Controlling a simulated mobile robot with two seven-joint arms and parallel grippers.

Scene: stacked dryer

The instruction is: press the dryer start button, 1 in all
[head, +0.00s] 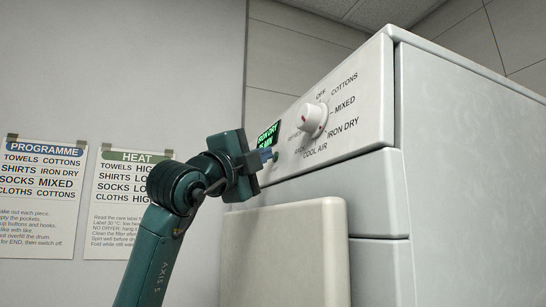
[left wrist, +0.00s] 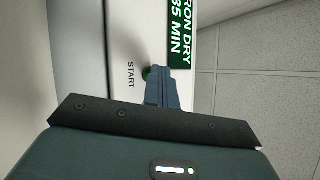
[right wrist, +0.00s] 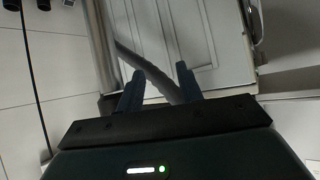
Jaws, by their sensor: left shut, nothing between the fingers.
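The white dryer's control panel (head: 350,95) shows in the head view, with a dial (head: 313,119) and a lit green display (head: 267,134). In the left wrist view the display (left wrist: 181,30) reads IRON DRY, 35 MIN. The green start button (left wrist: 147,73) is beside the START label, partly covered by my left gripper's fingers. My left gripper (head: 268,154) is shut and empty, its tips close to the panel by the button; I cannot tell whether they touch it. My right gripper (right wrist: 158,80) is open, with its fingers apart; it is not in the head view.
A cream panel (head: 285,255) stands in front of the dryer's lower part. Two wall posters, PROGRAMME (head: 42,195) and HEAT (head: 125,205), hang at left. In the right wrist view a grey bar (right wrist: 165,87) passes behind the fingers, with a pale panelled surface (right wrist: 200,35) beyond.

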